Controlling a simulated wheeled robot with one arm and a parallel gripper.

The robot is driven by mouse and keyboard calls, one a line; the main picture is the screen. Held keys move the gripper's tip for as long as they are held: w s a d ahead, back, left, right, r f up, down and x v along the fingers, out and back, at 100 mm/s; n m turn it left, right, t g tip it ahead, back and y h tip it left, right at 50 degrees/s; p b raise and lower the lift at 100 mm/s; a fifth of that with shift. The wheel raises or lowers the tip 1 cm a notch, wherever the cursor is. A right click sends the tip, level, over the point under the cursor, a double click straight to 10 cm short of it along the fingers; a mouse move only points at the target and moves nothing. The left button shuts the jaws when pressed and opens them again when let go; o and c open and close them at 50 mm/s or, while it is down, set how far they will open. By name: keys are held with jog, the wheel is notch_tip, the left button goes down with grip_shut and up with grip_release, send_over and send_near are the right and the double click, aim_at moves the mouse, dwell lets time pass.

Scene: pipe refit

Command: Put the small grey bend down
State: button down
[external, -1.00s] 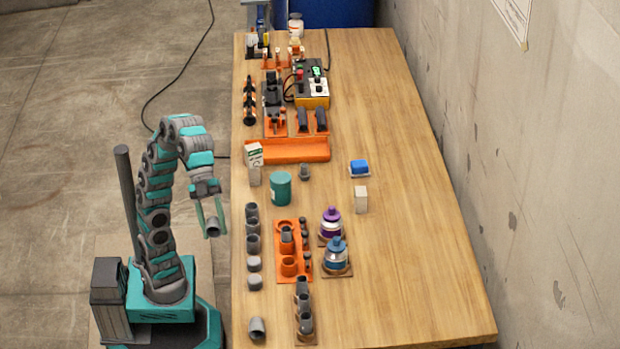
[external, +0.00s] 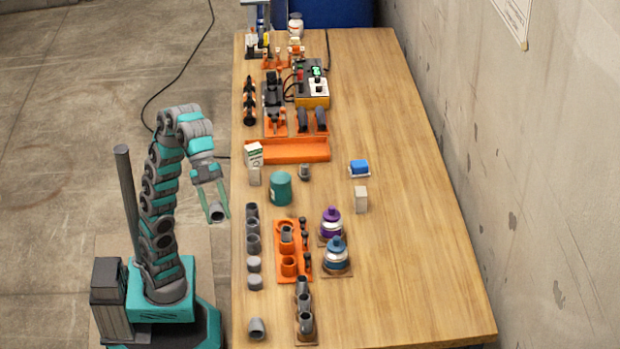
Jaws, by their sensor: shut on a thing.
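My gripper (external: 215,205) is shut on the small grey bend (external: 216,213), a short grey pipe piece at its fingertips. It holds the bend in the air beside the left edge of the wooden table (external: 400,260), left of a column of grey fittings. The bend's open end faces the camera. Part of the bend is hidden by the teal fingers.
Several grey fittings (external: 253,244) line the table's left edge. Another grey fitting (external: 257,328) lies near the front. An orange holder (external: 279,225), a teal can (external: 281,190) and purple and blue bottles stand nearby. The right part of the table is clear.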

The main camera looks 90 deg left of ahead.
jog(key=w+a+n+t+y+p, duration=0.1)
jog(key=w+a+n+t+y, duration=0.15)
jog(key=a+n+y, duration=0.9)
jog(key=w+a+n+t+h, duration=0.1)
jog(key=a+n+t, duration=0.35)
jog(key=a, duration=1.65)
jog(key=n+g, duration=0.1)
send_over(284, 177)
jog(key=shift+y, duration=0.35)
notch_tip(284, 177, down, 7)
jog(key=shift+s+r, duration=0.1)
jog(key=shift+r, duration=0.05)
jog(key=shift+f, duration=1.7)
jog(key=shift+f, duration=0.15)
jog(key=shift+c, duration=1.6)
grip_release()
